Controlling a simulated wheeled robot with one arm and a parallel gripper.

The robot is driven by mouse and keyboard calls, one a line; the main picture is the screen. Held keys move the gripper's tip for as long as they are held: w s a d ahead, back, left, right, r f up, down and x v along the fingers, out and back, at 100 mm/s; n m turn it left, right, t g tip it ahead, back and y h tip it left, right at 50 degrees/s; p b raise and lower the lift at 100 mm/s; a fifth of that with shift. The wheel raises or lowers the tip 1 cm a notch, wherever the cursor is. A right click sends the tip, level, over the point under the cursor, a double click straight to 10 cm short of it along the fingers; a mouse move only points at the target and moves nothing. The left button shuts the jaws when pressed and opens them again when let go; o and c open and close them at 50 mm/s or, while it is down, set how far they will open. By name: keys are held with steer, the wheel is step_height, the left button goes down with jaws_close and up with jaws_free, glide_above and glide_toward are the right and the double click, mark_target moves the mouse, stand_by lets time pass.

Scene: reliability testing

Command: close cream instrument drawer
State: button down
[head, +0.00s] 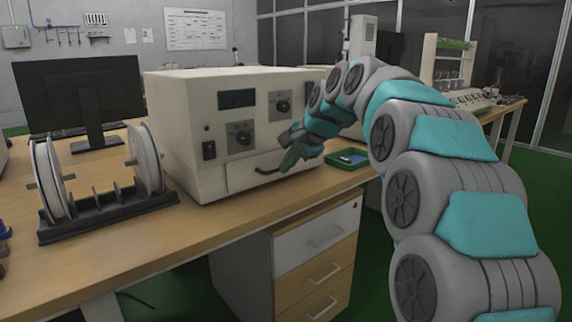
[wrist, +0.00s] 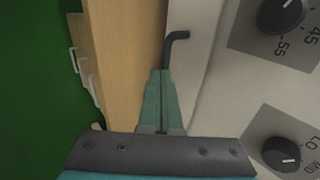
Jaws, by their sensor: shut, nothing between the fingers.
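The cream instrument (head: 215,150) stands on the wooden bench, with knobs and a dark display on its front. Its drawer front (head: 238,180) is low on that face; I cannot tell whether it stands out or sits flush. A dark bent handle (head: 266,171) sticks out from the drawer. My gripper (head: 287,160) is at the drawer, just right of the handle, and hides part of the front. In the wrist view my gripper (wrist: 163,75) has its teal fingers together and empty. The handle (wrist: 174,38) shows just beyond the fingertips; whether they touch is unclear.
A spool rack (head: 105,200) stands left of the instrument, with a monitor (head: 80,90) behind it. A drawer cabinet (head: 315,240) stands under the bench. The bench front edge is clear.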

steer(key=s+d, duration=0.1)
steer(key=s+d+r, duration=0.1)
steer(key=shift+s, duration=0.4)
steer(key=v, duration=0.9)
steer(key=s+d+f+n+g+h, duration=0.1)
steer(key=s+f+n+g, duration=0.2)
steer(key=s+f, duration=0.7)
steer(key=s+d+f+n+g+h, duration=0.1)
steer(key=s+f+n, duration=0.3)
steer(key=s+f, duration=0.7)
steer(key=s+d+f+n+g+h, duration=0.2)
steer(key=s+f, duration=0.8)
steer(key=s, duration=1)
steer(key=n+g, duration=0.2)
steer(key=shift+s+f+g+h, duration=0.3)
steer(key=shift+s+f+h, duration=0.1)
steer(key=shift+d, duration=0.1)
